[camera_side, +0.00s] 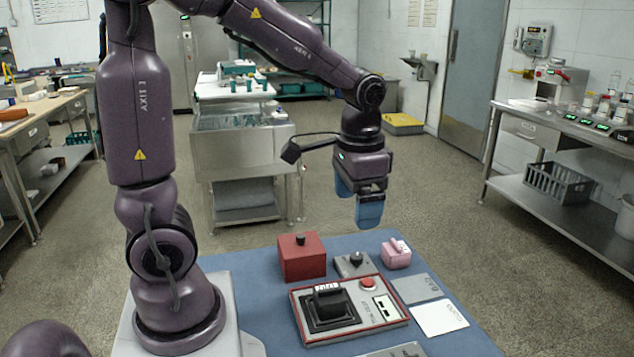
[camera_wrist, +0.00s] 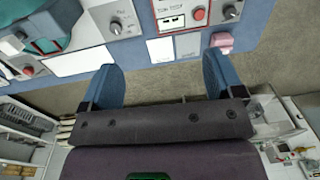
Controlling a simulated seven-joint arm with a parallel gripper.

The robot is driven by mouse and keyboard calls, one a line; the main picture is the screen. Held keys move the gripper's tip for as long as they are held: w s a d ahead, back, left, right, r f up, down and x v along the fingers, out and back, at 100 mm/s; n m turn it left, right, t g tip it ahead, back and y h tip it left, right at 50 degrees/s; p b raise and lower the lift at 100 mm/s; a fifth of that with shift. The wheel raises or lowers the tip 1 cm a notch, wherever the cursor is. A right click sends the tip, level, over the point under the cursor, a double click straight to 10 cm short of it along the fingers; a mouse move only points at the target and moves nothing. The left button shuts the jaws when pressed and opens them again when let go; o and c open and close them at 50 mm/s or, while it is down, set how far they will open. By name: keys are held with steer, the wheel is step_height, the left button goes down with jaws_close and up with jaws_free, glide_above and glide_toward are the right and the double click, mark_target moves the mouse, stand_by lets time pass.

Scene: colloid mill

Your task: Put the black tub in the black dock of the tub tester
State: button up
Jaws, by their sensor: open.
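The tub tester (camera_side: 373,322) is a grey and red box on the blue mat, with a red button and small display windows. Its black dock (camera_side: 311,320) is a square area on its left part. A black raised shape (camera_side: 328,304) stands there; I cannot tell whether it is the black tub or part of the dock. My gripper (camera_side: 356,198) hangs empty above the mat's far right side, well above and behind the tester. In the wrist view my gripper (camera_wrist: 163,82) has its blue fingers wide apart. That view shows only the tester's button end (camera_wrist: 180,14).
A red box (camera_side: 302,262) with a black knob, a grey knob box (camera_side: 353,265) and a pink lidded box (camera_side: 396,255) stand behind the tester. Grey (camera_side: 417,289) and white (camera_side: 440,318) plates lie at its right. A teal device (camera_wrist: 40,25) shows in the wrist view.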

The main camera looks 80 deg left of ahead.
steer(key=s+d+r+t, duration=0.5)
steer(key=s+r, duration=0.2)
steer(key=s, duration=0.1)
steer(key=shift+s+d+h, duration=0.2)
steer(key=shift+d+h, duration=0.1)
steer(key=shift+d, duration=0.05)
